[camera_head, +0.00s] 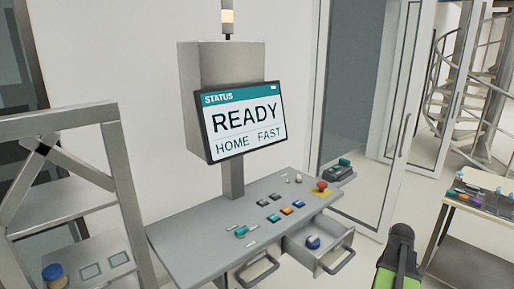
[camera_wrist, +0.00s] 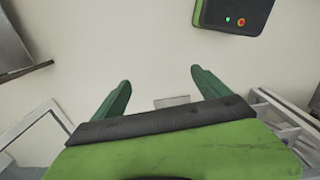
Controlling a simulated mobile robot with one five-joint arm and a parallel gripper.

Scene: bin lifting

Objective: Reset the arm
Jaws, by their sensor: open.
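A grey control desk (camera_head: 215,216) stands in the middle of the head view, with several coloured buttons and a red mushroom button (camera_head: 321,186) on a yellow base at its right end. Above it a status screen (camera_head: 245,118) reads "READY", "HOME" and "FAST". My green and black arm (camera_head: 398,262) shows at the lower right of the head view, in front of the desk's right side; its fingers cannot be made out there. In the wrist view my gripper (camera_wrist: 157,92) has its two green fingers wide apart, with nothing between them.
An open drawer (camera_head: 318,247) with a blue item inside juts from the desk. A grey shelf frame (camera_head: 70,125) stands at the left. A table with small items (camera_head: 483,198) stands at the right. A green and black box (camera_wrist: 235,14) shows at the wrist view's top.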

